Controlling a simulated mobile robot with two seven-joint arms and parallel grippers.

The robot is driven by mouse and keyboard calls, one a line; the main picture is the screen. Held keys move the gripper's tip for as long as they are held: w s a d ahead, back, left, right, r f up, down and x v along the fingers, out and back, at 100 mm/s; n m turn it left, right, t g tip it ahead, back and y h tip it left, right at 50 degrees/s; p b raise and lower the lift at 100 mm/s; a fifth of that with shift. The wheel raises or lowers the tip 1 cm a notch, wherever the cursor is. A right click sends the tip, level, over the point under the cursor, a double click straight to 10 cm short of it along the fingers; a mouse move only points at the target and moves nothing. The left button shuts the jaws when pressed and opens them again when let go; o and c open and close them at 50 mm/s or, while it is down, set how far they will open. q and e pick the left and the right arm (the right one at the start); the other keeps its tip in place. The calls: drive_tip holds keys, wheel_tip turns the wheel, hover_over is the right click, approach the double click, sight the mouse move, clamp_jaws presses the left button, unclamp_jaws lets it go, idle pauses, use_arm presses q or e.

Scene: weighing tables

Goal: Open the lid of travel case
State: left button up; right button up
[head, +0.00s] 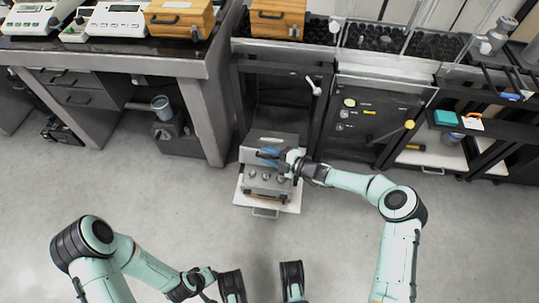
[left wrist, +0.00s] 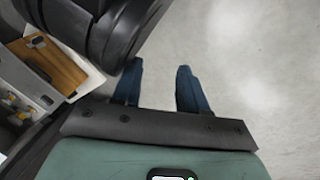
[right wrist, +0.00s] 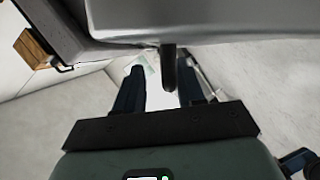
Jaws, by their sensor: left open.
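My right gripper (head: 267,154) is over the case's top. In the right wrist view the right gripper's fingers (right wrist: 158,76) are apart, with a dark bar (right wrist: 169,70) between them, below a wide grey surface (right wrist: 225,22). I cannot tell whether the fingers touch the bar. My left gripper (left wrist: 157,75) is open and empty above bare floor, away from the case.
Two wooden cases (head: 180,19) (head: 277,18) stand on the benches at the back, with white balances (head: 117,20) at the left. A dark cabinet (head: 370,120) stands right of the case. The grey floor in front is largely clear.

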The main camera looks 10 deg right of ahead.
use_arm(q)
drive_tip(key=r+p, duration=0.1)
drive_tip(key=d+r+p, duration=0.1)
drive_tip(key=r, duration=0.1)
drive_tip(key=d+r+p, duration=0.1)
drive_tip(key=r, duration=0.1)
use_arm(e)
drive_tip(key=v, duration=1.3)
drive_tip(key=shift+s+d, duration=0.15)
